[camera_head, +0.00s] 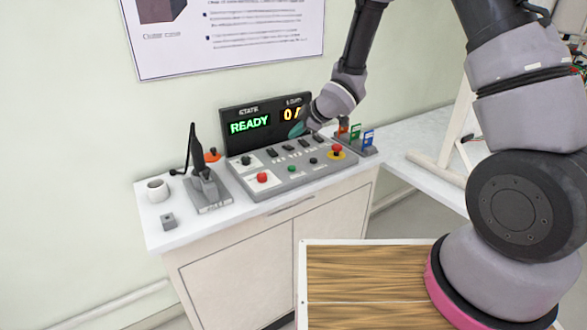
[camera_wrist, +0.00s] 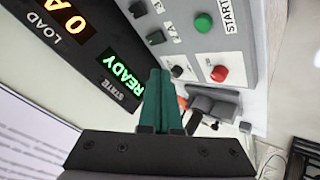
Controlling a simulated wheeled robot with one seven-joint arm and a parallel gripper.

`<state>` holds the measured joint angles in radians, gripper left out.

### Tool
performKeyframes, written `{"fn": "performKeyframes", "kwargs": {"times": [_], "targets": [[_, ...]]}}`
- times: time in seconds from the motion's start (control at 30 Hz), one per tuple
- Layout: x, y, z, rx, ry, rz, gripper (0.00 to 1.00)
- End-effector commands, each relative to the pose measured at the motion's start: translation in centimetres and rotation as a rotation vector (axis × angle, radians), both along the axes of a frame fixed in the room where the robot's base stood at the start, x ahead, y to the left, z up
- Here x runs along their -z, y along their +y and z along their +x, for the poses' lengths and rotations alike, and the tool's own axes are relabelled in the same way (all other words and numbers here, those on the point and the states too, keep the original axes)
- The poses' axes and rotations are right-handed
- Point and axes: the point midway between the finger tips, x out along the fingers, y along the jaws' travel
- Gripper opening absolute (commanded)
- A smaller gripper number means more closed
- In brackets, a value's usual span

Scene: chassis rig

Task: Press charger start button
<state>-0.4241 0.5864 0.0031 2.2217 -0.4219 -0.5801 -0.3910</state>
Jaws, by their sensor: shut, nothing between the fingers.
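The green start button (camera_head: 291,168) is on the front of the grey sloped control panel (camera_head: 325,176). In the wrist view the green button (camera_wrist: 203,22) is beside a START label (camera_wrist: 229,15). My gripper (camera_head: 296,131) is in front of the black display, above the back part of the panel and apart from the green button. Its teal fingers (camera_wrist: 160,75) are shut together and empty in the wrist view. The display (camera_head: 250,125) reads READY in green and an amber 0, partly hidden by my gripper.
A red button (camera_head: 262,177) is left of the green one. A red knob on yellow (camera_head: 337,149) is at the panel's right.

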Motion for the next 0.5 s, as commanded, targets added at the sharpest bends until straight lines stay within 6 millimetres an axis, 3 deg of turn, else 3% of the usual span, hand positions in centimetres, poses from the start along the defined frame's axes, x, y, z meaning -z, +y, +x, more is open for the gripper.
{"fn": "performKeyframes", "kwargs": {"times": [0.17, 0.5], "targets": [[1.0, 0.0, 0.0, 0.0, 0.003, -0.001, 0.0], [5.6, 0.0, 0.0, 0.0, 0.003, -0.002, 0.0]]}}
